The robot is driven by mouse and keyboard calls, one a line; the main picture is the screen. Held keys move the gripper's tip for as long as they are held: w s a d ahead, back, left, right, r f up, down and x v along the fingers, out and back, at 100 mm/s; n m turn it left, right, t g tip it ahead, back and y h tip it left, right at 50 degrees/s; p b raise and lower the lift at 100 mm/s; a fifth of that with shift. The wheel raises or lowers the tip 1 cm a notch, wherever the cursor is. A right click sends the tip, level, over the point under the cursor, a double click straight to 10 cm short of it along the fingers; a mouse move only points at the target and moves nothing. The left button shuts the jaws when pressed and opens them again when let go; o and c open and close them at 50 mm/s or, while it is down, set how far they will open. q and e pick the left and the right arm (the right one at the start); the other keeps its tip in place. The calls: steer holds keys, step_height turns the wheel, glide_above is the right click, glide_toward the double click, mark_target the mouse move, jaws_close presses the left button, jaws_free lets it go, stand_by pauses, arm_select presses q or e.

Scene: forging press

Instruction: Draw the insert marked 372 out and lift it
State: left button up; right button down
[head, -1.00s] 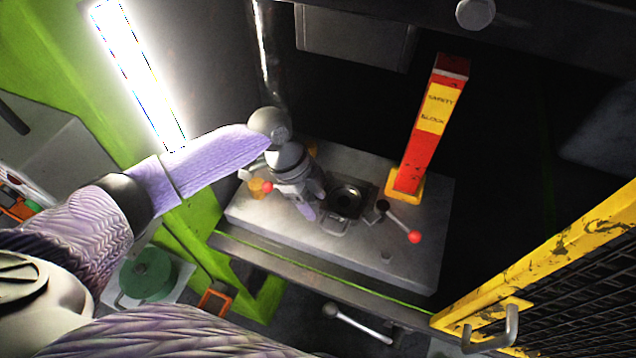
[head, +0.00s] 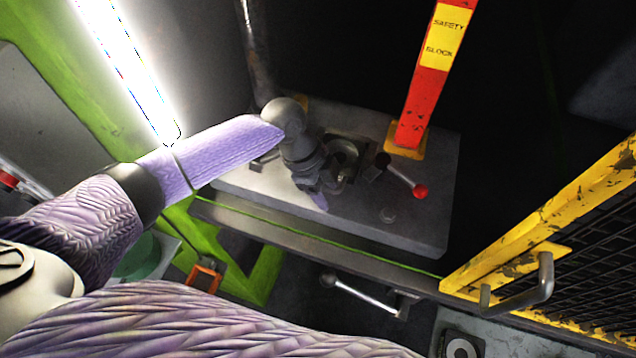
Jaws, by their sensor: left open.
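The insert (head: 347,150), a dark block with a round metal recess, sits in the grey press bed (head: 410,228). No number can be read on it. My left gripper (head: 326,192) is open, pointing down at the near left side of the insert. It hides that side and the insert's front handle. Whether the fingers touch the handle I cannot tell. My right gripper is not in view.
A clamp lever with a red knob (head: 420,191) lies right of the insert. The red safety block (head: 417,100) stands behind it. A yellow mesh guard (head: 560,225) bounds the right. A bright lamp (head: 125,70) and green frame (head: 45,75) are at left.

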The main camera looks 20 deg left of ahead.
arm_select(q)
steer(key=shift+r, duration=0.1)
jaws_close()
stand_by(1.3)
